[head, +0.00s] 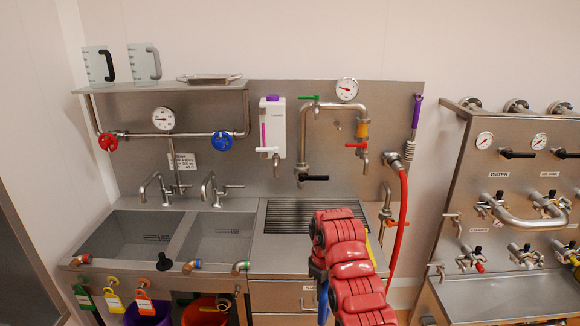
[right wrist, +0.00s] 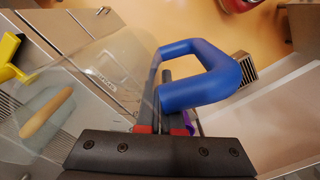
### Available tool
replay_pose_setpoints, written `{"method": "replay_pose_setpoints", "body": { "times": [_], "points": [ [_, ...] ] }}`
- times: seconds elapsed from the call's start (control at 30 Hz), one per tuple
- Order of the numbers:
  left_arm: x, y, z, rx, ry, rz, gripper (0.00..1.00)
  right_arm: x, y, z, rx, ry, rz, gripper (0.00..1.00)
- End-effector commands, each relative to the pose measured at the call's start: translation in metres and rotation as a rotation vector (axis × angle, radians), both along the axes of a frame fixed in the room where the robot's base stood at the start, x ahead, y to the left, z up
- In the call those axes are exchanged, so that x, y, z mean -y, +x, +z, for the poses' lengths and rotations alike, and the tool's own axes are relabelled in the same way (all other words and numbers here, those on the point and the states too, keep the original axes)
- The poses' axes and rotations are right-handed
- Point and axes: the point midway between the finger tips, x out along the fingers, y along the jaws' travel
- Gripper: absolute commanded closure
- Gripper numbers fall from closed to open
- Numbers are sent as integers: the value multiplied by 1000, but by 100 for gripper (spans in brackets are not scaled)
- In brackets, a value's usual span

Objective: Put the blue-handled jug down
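The blue-handled jug shows in the right wrist view as a clear, see-through body with a thick blue handle (right wrist: 205,85). My right gripper (right wrist: 165,85) has its dark fingers with red pads close together on the handle, and the jug hangs from it. In the head view my red right arm reaches over the front of the steel counter, right of the sinks. It hides the gripper and most of the jug; a small blue part (head: 322,298) shows at the arm's left side. My left gripper is not in view.
A slotted drain grate (head: 290,215) lies on the counter (head: 275,252) behind my arm, with clear steel in front. Two sink basins (head: 130,232) are at the left. Two other jugs (head: 98,66) stand on the shelf. A red hose (head: 401,215) hangs at the right.

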Motion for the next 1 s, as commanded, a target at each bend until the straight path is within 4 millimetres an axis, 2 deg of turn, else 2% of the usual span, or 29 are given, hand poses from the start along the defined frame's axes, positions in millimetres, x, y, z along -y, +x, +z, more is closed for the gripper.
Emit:
{"method": "replay_pose_setpoints", "body": {
  "times": [0.23, 0.37, 0.53, 0.6, 0.8, 1.0],
  "points": [
    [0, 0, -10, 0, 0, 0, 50, 10, 6, 5, -4, 1, -60, 100],
    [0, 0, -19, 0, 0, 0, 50, 25, 13, 11, 0, 3, -131, 100],
    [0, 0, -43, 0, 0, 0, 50, 55, 20, 21, -1, 4, -299, 100],
    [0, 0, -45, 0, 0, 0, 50, 59, 20, 28, 0, 4, -354, 100],
    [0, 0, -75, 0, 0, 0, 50, 81, 9, 26, -3, 5, -600, 100],
    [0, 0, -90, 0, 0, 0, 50, 84, -4, 21, 3, 2, -761, 100]
  ]
}}
